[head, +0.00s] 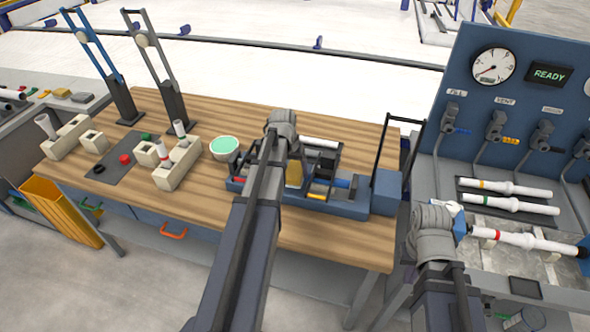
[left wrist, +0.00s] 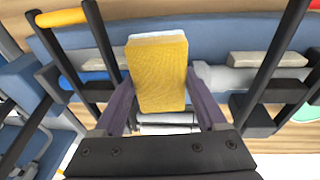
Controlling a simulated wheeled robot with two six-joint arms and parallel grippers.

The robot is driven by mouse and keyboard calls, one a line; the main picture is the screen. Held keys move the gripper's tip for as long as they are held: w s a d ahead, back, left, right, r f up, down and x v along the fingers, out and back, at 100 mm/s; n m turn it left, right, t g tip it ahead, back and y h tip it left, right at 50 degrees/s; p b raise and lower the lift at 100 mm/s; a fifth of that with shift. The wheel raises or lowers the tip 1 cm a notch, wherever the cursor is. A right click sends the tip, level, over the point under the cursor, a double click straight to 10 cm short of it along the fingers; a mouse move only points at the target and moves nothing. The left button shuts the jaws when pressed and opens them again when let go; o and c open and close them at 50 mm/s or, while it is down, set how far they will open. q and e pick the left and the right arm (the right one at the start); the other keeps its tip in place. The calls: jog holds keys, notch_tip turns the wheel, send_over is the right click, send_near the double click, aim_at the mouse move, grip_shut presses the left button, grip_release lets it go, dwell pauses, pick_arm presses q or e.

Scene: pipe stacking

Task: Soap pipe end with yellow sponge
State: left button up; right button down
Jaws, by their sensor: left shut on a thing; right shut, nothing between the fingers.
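My left gripper (head: 292,158) is over the blue tool tray (head: 345,208) and shut on a yellow sponge (head: 294,174). In the left wrist view the sponge (left wrist: 158,75) is upright between the two fingers, with a pale far edge. I cannot tell whether it still touches the tray. A white bowl with green contents (head: 224,147) stands left of the tray. White pipe pieces stand in beige blocks, one far left (head: 46,126) and others by the middle block (head: 180,128). My right gripper (head: 458,215) is shut and empty, near a white pipe with a red band (head: 530,240).
Two more white pipes (head: 505,188) lie on a dark rack by the blue gauge panel (head: 520,80). Two tall stands (head: 172,98) rise at the table's back left. A black upright frame (head: 400,140) stands right of the tray. Wooden tabletop (head: 215,205) is clear in front of the bowl.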

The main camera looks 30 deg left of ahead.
pick_arm(q)
jog(key=shift+s+d, duration=0.1)
jog(key=shift+s, duration=0.45)
jog(key=shift+w, duration=0.1)
jog(key=shift+w+a, duration=0.2)
jog(key=shift+w, duration=0.55)
jog(key=shift+s, duration=0.1)
jog(key=shift+s+d, duration=0.25)
jog(key=shift+s, duration=0.55)
jog(key=shift+w, duration=0.15)
